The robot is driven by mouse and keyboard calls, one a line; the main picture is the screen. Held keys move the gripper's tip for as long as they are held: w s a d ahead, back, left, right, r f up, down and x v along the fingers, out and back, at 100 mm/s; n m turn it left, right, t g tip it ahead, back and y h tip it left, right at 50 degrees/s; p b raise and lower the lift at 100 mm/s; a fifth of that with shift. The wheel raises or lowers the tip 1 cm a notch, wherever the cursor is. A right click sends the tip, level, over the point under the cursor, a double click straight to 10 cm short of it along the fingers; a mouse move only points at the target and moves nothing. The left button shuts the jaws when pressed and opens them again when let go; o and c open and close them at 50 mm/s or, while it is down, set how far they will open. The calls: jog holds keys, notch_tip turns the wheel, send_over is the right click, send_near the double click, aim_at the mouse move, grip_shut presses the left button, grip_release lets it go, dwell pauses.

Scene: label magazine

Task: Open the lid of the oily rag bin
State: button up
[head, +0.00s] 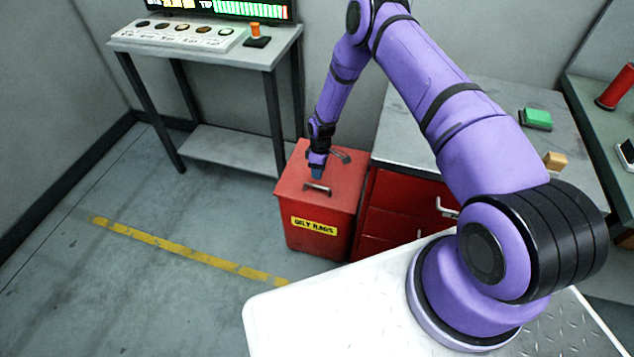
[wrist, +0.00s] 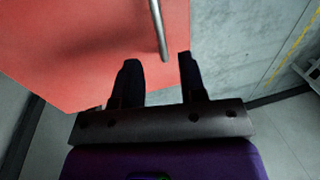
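The red oily rag bin (head: 310,239) stands on the floor left of the red drawers, with a yellow "OILY RAGS" label on its front. Its lid (head: 345,188) looks closed, lying flat on top. A metal handle (head: 318,188) sits near the lid's front edge, and a darker bar (head: 342,156) is farther back. My gripper (head: 316,174) is over the lid, just behind the front handle. In the wrist view, my gripper (wrist: 158,72) has its fingers apart, and a metal bar (wrist: 158,28) on the red surface ends near the gap between them. Whether they touch is unclear.
A grey table (head: 262,52) with a button panel (head: 190,33) stands at the back left. A grey-topped bench with red drawers (head: 393,206) is right beside the bin. A white surface (head: 330,310) is in front. The floor left of the bin, with a yellow line (head: 185,250), is clear.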

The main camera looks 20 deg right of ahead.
aim_at(318, 182)
jog(key=f, duration=0.4)
jog(key=s+f, duration=0.1)
jog(key=shift+a+f, duration=0.3)
jog(key=shift+f, duration=0.1)
grip_shut()
